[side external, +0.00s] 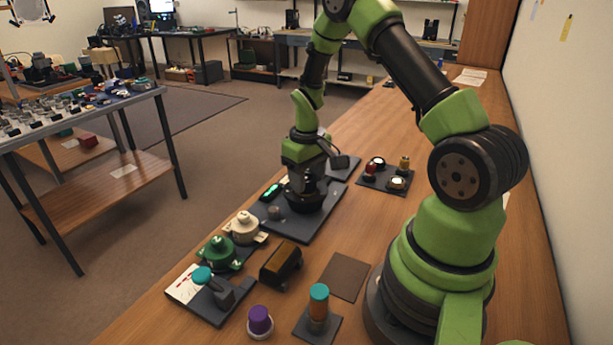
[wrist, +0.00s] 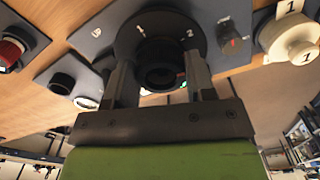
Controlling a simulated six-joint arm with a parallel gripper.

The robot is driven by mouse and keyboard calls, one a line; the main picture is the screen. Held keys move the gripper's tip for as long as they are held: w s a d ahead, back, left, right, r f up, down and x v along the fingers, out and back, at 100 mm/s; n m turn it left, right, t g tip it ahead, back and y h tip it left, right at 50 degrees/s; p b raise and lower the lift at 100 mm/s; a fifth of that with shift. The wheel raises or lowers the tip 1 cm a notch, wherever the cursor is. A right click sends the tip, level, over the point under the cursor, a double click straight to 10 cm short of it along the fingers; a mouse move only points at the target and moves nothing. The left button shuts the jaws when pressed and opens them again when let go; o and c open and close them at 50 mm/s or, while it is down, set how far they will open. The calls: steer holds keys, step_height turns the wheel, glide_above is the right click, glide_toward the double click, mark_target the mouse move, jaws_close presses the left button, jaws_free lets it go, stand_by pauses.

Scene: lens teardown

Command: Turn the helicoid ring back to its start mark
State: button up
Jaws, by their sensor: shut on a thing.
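The helicoid ring (wrist: 160,65) is a dark, round part with an open centre, standing on a wider dark disc (wrist: 150,24) with small pale marks. In the side view the dark round assembly (side external: 306,198) sits on a grey plate (side external: 314,223). My gripper (wrist: 158,68) is shut on the ring, with one finger on each side of it. In the side view my gripper (side external: 304,187) points down over the assembly and hides much of it. I cannot tell which mark the ring lines up with.
A small green-lit display (side external: 271,191) is left of the assembly. A button panel (side external: 385,182) lies to its right. Cream (side external: 245,228) and green (side external: 216,251) flanged parts and a dark brown block (side external: 281,264) stand nearer the camera. A flat brown mat (side external: 344,276) is bare.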

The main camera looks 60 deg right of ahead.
mark_target(308, 178)
steer(key=shift+n, duration=2.2)
steer(key=o, duration=0.9)
steer(key=shift+o, duration=0.2)
step_height(308, 178, up, 9)
steer(key=shift+d, duration=0.1)
steer(key=shift+r, duration=0.45)
